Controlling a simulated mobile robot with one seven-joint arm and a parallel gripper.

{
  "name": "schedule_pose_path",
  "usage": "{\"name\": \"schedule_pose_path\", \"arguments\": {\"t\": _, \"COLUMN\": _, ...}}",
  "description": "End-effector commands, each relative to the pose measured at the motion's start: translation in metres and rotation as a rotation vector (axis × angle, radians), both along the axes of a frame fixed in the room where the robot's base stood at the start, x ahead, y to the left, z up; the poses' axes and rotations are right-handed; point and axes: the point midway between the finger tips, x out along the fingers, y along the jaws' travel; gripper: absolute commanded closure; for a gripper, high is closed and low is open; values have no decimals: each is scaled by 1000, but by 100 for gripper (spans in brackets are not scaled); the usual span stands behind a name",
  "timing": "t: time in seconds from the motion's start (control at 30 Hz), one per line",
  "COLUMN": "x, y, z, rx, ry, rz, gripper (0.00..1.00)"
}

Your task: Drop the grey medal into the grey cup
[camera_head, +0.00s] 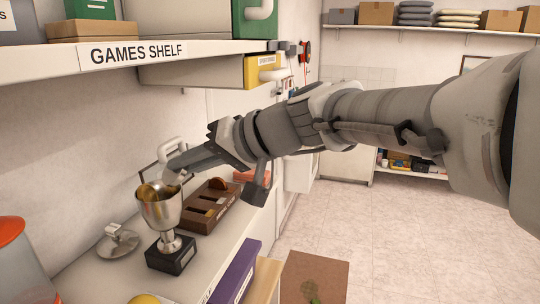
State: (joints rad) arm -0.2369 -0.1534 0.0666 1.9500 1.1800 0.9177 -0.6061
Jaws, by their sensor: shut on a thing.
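The grey cup (160,212) is a shiny metal trophy cup, upright on a black base on the counter at lower left. The inside of its mouth looks gold-brown; I cannot tell whether that is its lining or something in it. My gripper (173,172) reaches in from the right, pointing down and left, with its tip at the cup's rear right rim. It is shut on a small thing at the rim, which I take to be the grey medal. The medal's outline is not clear here, and its height relative to the rim is hard to judge.
A brown compartment tray (190,219) stands behind right. A purple box (236,272) is at the counter's front edge, and an orange-lidded jar (22,262) is at far left. The games shelf (160,54) overhangs the counter.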

Motion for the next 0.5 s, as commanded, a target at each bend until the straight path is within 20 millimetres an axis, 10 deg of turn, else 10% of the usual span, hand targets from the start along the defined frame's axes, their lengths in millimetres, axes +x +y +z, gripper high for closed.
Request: {"name": "schedule_pose_path", "arguments": {"t": 0.5, "x": 15, "y": 44, "z": -10, "rx": 1, "ry": -1, "rz": -1, "gripper": 100}}
